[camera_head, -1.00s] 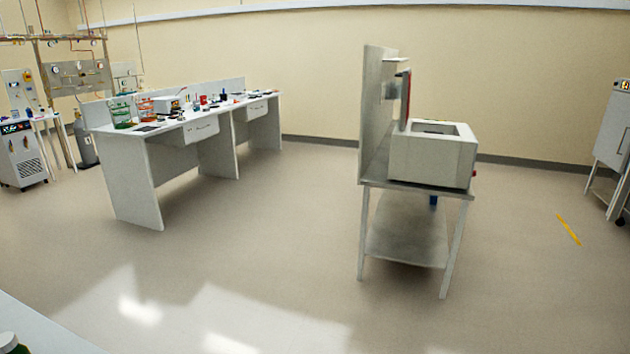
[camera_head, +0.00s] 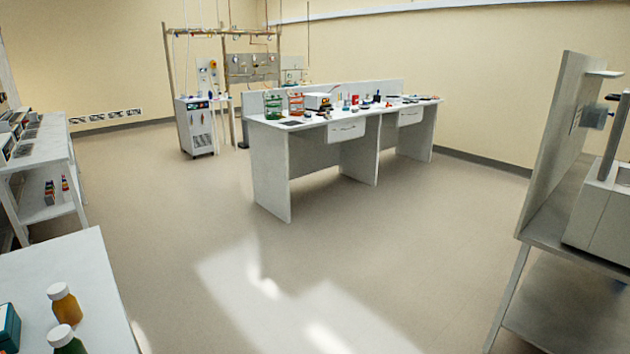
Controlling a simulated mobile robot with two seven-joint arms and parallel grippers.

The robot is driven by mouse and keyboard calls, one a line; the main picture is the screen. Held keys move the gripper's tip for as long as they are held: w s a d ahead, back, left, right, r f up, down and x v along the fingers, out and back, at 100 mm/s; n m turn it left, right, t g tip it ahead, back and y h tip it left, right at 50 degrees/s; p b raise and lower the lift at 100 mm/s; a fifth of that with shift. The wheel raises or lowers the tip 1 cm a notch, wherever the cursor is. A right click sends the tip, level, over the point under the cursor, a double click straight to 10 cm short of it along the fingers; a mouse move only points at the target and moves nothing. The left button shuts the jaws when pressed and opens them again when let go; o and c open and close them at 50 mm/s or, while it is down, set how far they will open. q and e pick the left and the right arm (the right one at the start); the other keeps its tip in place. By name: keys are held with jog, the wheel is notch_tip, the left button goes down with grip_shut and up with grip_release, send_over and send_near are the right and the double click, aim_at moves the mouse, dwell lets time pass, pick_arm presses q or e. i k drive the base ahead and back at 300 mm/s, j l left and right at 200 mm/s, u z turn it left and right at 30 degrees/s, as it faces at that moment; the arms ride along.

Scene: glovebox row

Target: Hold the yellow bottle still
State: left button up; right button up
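A yellow-orange bottle (camera_head: 66,305) with a white cap stands upright on a white table (camera_head: 100,290) at the lower left. A dark green bottle (camera_head: 66,342) with a white cap stands just in front of it, cut off by the bottom edge. The two look close together; I cannot tell whether they touch. Neither of my grippers is in view, and nothing is seen holding the yellow bottle.
A teal box (camera_head: 8,326) sits left of the bottles. A long white bench (camera_head: 270,160) with lab items stands mid-room. A shelf unit (camera_head: 35,170) is at the left, a metal stand (camera_head: 550,290) at the right. The floor between is clear.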

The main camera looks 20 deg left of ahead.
aim_at(67, 310)
jog(key=i+l+u, duration=0.1)
jog(key=u, duration=0.3)
jog(key=i+l+u, duration=0.15)
jog(key=i+u, duration=0.25)
jog(key=l+u, duration=0.15)
jog(key=u, duration=0.25)
jog(key=i+l+u, duration=0.15)
jog(key=u, duration=0.2)
jog(key=i+l+u, duration=0.15)
jog(key=u, duration=0.2)
jog(key=i+l+u, duration=0.1)
jog(key=l+u, duration=0.25)
jog(key=i+l+u, duration=0.2)
jog(key=l, duration=0.15)
jog(key=l+u, duration=0.25)
jog(key=l, duration=0.1)
